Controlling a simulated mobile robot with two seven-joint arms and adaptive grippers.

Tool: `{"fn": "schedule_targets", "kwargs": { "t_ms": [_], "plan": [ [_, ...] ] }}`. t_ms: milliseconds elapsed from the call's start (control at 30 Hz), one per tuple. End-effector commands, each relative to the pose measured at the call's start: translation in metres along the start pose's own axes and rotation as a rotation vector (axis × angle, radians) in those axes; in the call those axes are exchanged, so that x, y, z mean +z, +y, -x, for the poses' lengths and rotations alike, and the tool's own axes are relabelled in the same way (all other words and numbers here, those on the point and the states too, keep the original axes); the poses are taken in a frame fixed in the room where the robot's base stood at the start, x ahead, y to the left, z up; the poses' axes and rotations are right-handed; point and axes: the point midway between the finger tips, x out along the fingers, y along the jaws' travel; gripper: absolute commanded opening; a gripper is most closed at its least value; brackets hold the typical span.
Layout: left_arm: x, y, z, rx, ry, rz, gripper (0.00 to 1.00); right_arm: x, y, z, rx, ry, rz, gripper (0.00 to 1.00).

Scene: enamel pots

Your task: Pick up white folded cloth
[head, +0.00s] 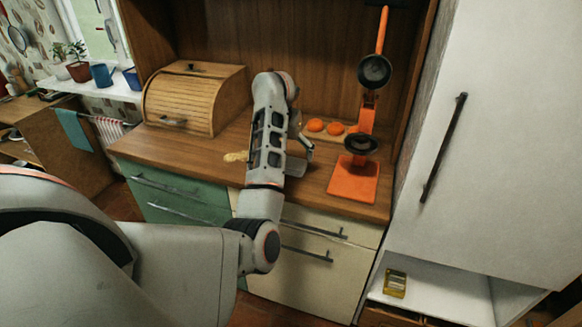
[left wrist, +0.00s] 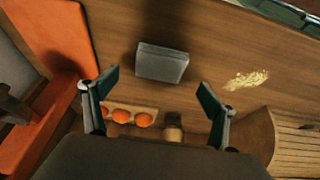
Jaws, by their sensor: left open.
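The folded cloth (left wrist: 162,63) looks like a flat grey-white block in the left wrist view. It lies on the wooden counter (left wrist: 205,45), between the orange press and a yellowish patch of crumbs. My left gripper (left wrist: 157,97) is open, with its two fingers apart and nothing between them. The cloth shows just beyond the fingertips, apart from them. In the head view my left gripper (head: 302,147) is over the counter, and my arm hides much of that spot. A grey patch beside it seems to be the cloth (head: 296,168). My right gripper is not in view.
The orange press (head: 353,182) stands right of my gripper. Oranges (head: 315,125) lie on a small board behind it. A wooden bread box (head: 195,97) stands at the back left. Crumbs (head: 236,157) lie left of my arm. A tall white cabinet (head: 500,130) bounds the right.

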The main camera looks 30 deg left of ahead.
Motion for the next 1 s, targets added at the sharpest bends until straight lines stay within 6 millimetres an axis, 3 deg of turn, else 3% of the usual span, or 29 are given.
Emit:
{"fn": "schedule_targets", "kwargs": {
  "t_ms": [400, 700, 733, 867, 900, 1000],
  "plan": [
    [0.009, -0.001, -0.051, -0.005, -0.001, -0.003, 0.85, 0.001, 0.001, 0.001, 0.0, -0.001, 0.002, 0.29],
    [0.008, -0.001, -0.056, -0.003, 0.002, -0.001, 0.85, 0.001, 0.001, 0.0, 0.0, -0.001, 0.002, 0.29],
    [0.008, -0.001, -0.056, -0.003, 0.002, -0.001, 0.83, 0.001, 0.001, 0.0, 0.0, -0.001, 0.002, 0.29],
    [0.008, -0.001, -0.056, -0.003, 0.001, -0.001, 0.49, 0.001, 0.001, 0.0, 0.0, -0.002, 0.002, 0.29],
    [0.008, -0.001, -0.056, -0.003, 0.001, -0.001, 0.44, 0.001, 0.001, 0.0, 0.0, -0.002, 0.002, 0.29],
    [0.008, -0.001, -0.056, -0.003, 0.002, -0.001, 0.44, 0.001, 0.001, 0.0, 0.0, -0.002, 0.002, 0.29]
  ]
}}
